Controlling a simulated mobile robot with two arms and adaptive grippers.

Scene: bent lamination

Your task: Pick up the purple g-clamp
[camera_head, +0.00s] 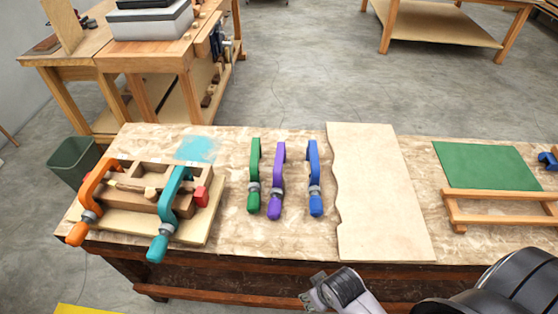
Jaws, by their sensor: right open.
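The purple g-clamp (277,180) lies on the workbench between a green g-clamp (254,178) on its left and a blue g-clamp (314,179) on its right. Its handle end points toward the bench's front edge. My right gripper (312,298) is at the bottom of the view, in front of the bench's front edge and apart from all the clamps. It is open, with nothing seen between its fingers. My left gripper does not show.
The workbench (233,235) holds a wooden form (135,205) with an orange clamp (90,195) and a teal clamp (171,205) at left. A wavy-edged board (375,190) lies right of the blue clamp. A green mat (487,165) and wooden frame (500,193) are further right.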

